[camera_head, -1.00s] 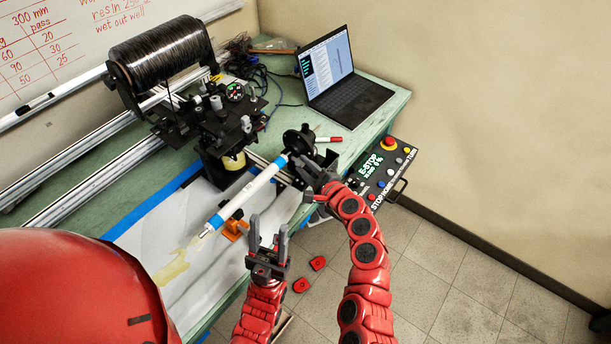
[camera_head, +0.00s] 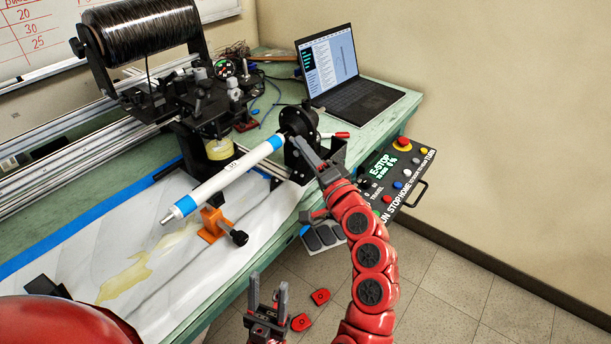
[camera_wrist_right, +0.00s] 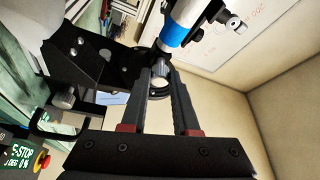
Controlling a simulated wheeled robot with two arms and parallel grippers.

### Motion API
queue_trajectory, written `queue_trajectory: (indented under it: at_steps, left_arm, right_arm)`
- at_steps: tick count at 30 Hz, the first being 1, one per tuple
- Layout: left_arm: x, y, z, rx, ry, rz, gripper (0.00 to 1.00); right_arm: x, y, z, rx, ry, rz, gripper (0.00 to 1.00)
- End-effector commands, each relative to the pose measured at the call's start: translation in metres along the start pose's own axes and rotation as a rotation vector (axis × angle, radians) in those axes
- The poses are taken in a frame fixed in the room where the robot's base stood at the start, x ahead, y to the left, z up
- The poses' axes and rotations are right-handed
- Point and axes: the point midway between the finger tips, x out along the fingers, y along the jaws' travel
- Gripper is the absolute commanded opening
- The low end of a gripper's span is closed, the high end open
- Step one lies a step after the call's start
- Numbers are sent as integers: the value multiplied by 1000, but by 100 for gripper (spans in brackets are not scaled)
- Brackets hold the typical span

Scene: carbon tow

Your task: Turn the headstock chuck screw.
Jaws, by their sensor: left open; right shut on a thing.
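The headstock (camera_head: 299,122) is a black round part at the bench's right end. It holds one end of a white tube with blue bands (camera_head: 222,181). My right gripper (camera_head: 303,152) is at the headstock, just below the tube's end. In the right wrist view, its two fingers (camera_wrist_right: 167,72) reach to a small knurled chuck screw (camera_wrist_right: 162,68) beside the tube's blue band (camera_wrist_right: 184,26), and are shut on it. The black chuck ring (camera_wrist_right: 158,90) shows between the fingers. My left gripper (camera_head: 268,297) is open and empty, low in the head view, off the bench's front edge.
An orange support (camera_head: 212,226) stands under the tube. A black carriage (camera_head: 200,100) and fibre spool (camera_head: 140,36) are at the back left. A laptop (camera_head: 345,70) sits behind the headstock. The control box (camera_head: 397,168) with E-stop is right of my right gripper.

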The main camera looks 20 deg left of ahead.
Motion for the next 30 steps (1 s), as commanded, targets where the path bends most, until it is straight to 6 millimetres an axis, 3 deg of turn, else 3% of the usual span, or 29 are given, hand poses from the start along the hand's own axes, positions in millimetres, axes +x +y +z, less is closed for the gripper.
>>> queue_trajectory:
  at_steps: [1,12,21,30]
  left_arm:
    - [-30,2,5,0,0,0,50]
    - [-114,6,19,0,0,0,50]
    - [-146,7,25,0,0,0,50]
    - [-152,8,26,0,0,0,50]
  right_arm:
    - [-2,14,5,-45,0,-21,0]
    - [-1,13,3,-311,-3,-134,0]
    - [0,9,1,-426,-3,-182,0]
    - [1,5,-1,-454,-3,-196,0]
